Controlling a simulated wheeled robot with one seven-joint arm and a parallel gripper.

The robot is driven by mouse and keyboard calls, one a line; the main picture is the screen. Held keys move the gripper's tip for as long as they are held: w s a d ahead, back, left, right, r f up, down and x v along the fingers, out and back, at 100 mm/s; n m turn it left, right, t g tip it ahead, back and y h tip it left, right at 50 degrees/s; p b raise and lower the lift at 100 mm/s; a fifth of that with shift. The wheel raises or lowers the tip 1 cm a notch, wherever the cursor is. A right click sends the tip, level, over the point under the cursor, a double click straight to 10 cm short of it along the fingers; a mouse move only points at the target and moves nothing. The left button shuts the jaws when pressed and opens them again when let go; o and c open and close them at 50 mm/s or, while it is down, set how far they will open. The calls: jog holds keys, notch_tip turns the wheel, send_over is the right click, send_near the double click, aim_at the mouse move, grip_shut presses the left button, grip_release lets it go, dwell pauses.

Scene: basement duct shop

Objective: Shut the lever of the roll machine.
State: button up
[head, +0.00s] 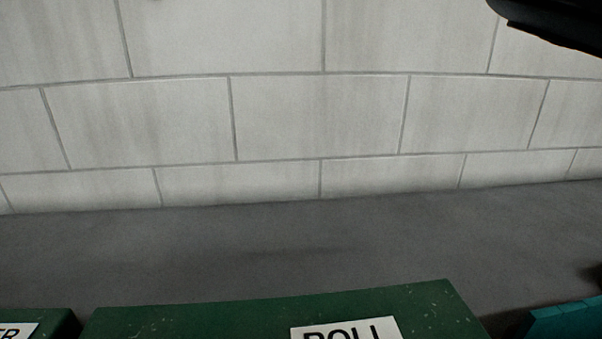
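The roll machine (240,315) is a dark green body at the bottom centre of the head view. A white label (346,328) on it reads "ROLL", cut off by the lower edge of the picture. Only the top part of the machine shows, and its lever is not in view. A black piece at the top right corner may be part of my arm, but I cannot tell. My gripper's fingers are not in view.
Another green body (45,321) with a white label ending in "ER" (17,332) stands at the bottom left. A teal object (568,321) is at the bottom right. Behind them are bare grey floor (300,245) and a pale block wall (310,115).

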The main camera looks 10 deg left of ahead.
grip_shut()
